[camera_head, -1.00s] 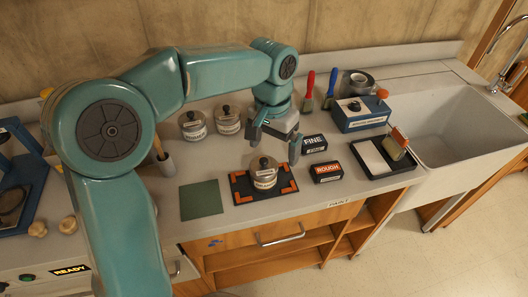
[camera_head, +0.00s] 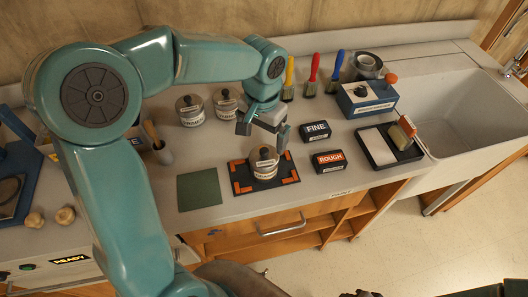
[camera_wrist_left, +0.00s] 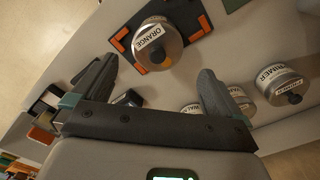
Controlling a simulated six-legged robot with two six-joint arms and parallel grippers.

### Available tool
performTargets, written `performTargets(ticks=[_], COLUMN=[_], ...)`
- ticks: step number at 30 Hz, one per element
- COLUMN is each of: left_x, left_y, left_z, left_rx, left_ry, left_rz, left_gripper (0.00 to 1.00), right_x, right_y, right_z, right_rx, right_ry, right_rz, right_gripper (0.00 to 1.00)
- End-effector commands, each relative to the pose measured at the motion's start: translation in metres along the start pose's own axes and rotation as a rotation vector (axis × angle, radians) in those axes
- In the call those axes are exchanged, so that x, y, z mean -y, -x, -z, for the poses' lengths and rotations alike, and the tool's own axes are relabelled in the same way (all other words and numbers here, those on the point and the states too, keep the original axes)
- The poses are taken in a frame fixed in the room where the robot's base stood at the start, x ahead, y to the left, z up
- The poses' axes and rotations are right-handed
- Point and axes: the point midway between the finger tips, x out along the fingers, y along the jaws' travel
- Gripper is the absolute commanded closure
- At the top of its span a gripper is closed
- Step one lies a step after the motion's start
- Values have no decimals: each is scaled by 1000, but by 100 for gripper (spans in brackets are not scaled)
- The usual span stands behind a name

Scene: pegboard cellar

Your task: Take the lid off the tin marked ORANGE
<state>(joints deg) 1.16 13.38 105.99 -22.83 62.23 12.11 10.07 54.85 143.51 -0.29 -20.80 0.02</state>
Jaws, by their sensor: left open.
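The tin marked ORANGE (camera_head: 264,170) stands upright on a black mat with orange corners (camera_head: 241,182). Its metal lid with a dark knob is on. My left gripper (camera_head: 264,131) is open and empty, above and just behind the tin in the head view. In the left wrist view the ORANGE tin (camera_wrist_left: 160,40) lies ahead of and between the spread fingers of the left gripper (camera_wrist_left: 155,78), and they appear clear of it.
Two more lidded tins (camera_head: 190,117) (camera_head: 225,104) stand behind left. A green mat (camera_head: 199,190) lies left. FINE (camera_head: 315,131) and ROUGH (camera_head: 328,162) blocks lie right, near a black tray (camera_head: 408,155) and a blue box (camera_head: 367,101). Several brushes (camera_head: 311,84) stand behind. The sink (camera_head: 455,120) is far right.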

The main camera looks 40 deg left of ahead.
Motion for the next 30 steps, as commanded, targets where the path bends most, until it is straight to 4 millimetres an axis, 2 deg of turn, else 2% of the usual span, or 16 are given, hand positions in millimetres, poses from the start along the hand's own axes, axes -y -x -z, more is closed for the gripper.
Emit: performTargets(ticks=[5,13,22,26,27,30], left_x=[0,0,0,0,0,0], left_y=[-13,-53,-60,-60,-60,-60], left_z=[2,6,7,7,7,7], left_rx=[3,2,-1,-1,-1,-2], left_ry=[0,1,1,1,1,1], left_rz=[0,-1,-1,-1,-1,0], left_gripper=[0,0,0,42,46,46], right_x=[1,4,4,4,4,4], right_y=[2,10,10,10,10,10], right_z=[0,0,0,0,0,0], right_rx=[0,0,0,0,0,0], right_ry=[0,0,0,0,0,0], right_rz=[0,0,0,0,0,0], right_gripper=[57,57,57,57,57,57])
